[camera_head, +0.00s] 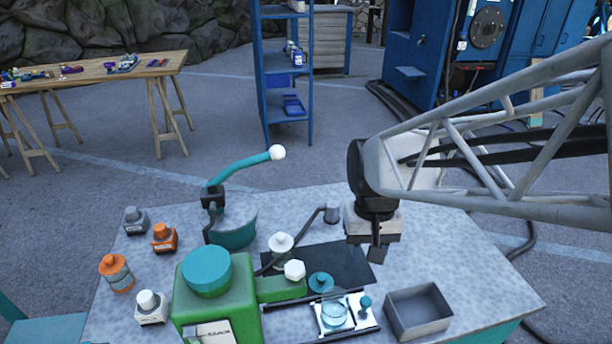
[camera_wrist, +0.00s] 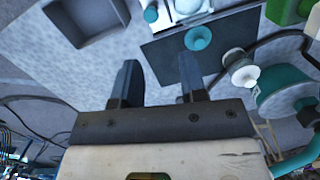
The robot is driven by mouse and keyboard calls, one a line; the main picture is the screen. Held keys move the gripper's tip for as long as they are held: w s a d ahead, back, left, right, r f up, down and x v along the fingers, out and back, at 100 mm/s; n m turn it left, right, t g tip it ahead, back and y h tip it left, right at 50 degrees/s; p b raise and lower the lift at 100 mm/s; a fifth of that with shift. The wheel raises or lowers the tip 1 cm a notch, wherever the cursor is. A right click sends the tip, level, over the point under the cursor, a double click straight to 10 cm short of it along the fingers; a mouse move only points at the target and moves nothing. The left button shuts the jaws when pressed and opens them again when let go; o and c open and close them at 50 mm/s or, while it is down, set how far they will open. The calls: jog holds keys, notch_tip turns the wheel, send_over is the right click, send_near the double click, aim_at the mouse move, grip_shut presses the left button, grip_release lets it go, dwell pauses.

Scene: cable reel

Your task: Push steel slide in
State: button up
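A pale metallic plate (camera_head: 347,314) sits at the front of the table, left of the grey bin, bearing a clear teal dish (camera_head: 334,314) and a small teal knob (camera_head: 365,302). It may be the steel slide, but I cannot tell for sure. Part of it shows at the top edge of the wrist view (camera_wrist: 185,10). My gripper (camera_head: 377,254) points down over the table near the right edge of the dark mat, behind and right of the plate. In the wrist view my gripper (camera_wrist: 158,82) has its fingers apart with nothing between them.
A grey open bin (camera_head: 418,311) stands right of the plate. A green machine (camera_head: 218,290) with a teal cap stands left. A dark mat (camera_head: 335,262) carries a teal round piece (camera_head: 321,282). A teal lever (camera_head: 240,170) rises behind. Bottles stand at far left. The table's right side is clear.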

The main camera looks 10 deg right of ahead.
aim_at(366, 300)
notch_tip(366, 300, down, 8)
jog(key=w+d+m+g+y, duration=0.1)
jog(key=w+d+g, duration=0.1)
jog(key=g, duration=0.1)
jog(key=shift+w+d+m, duration=0.3)
jog(key=shift+w+d, duration=0.05)
jog(key=shift+d, duration=0.05)
jog(key=shift+f, duration=0.15)
jog(key=shift+x, duration=3.8)
jog(key=shift+s, duration=0.1)
grip_shut()
